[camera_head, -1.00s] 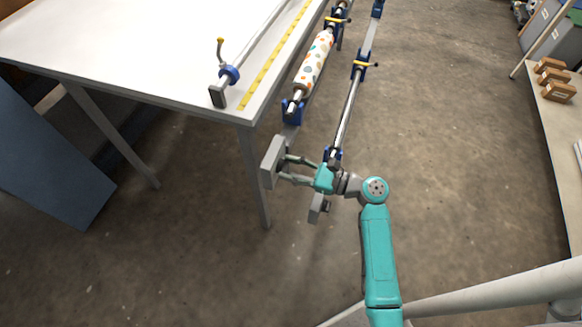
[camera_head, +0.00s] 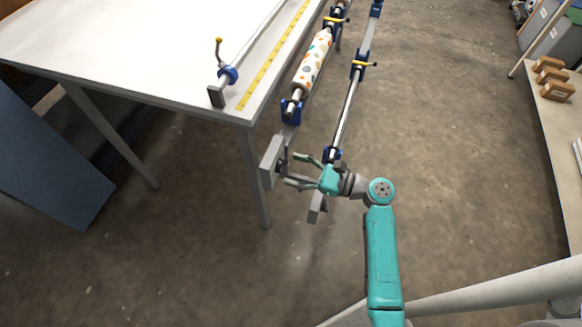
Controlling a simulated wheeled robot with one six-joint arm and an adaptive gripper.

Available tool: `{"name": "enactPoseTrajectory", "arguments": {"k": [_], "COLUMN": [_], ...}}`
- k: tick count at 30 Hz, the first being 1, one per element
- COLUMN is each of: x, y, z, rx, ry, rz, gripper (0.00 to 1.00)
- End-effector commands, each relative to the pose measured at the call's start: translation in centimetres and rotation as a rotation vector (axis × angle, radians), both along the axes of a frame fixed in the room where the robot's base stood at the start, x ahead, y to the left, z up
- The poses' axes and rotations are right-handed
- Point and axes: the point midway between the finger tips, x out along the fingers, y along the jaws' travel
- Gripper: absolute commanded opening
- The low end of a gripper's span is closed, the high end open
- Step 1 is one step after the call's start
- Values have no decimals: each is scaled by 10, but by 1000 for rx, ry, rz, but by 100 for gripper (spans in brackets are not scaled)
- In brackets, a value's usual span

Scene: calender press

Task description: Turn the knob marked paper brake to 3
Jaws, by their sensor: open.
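A grey box (camera_head: 270,162) is mounted at the near end of the press, just off the table corner. A small dark part (camera_head: 284,158) shows on its right face and may be a knob. No marking or setting can be read, so I cannot tell whether it is the paper brake knob. My gripper (camera_head: 292,169) is open, to the right of this box, with its fingers pointing left toward it. The fingers appear empty and a little apart from the box. A second grey box (camera_head: 316,207) sits below my gripper, partly hidden by it.
A patterned paper roll (camera_head: 312,63) and a bare metal roller (camera_head: 348,108) run away from me beside the white table (camera_head: 110,55). Blue brackets (camera_head: 291,112) hold the rollers. Small cardboard boxes (camera_head: 557,91) lie on a bench at right. The floor between is clear.

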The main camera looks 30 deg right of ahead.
Motion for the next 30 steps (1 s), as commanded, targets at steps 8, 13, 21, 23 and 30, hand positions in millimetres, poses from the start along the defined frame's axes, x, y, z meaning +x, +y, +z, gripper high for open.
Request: {"name": "enactPoseTrajectory", "arguments": {"k": [8, 13, 21, 23, 30], "x": [-33, -52, -70, -72, -74], "y": [-35, -54, -71, -72, -73], "z": [0, 0, -1, -1, -1], "rx": [-1, 0, -1, -1, 0], "ry": [1, 0, 1, 1, 1], "rz": [-6, -5, -3, -2, -1], "gripper": [67, 67, 67, 67, 67]}}
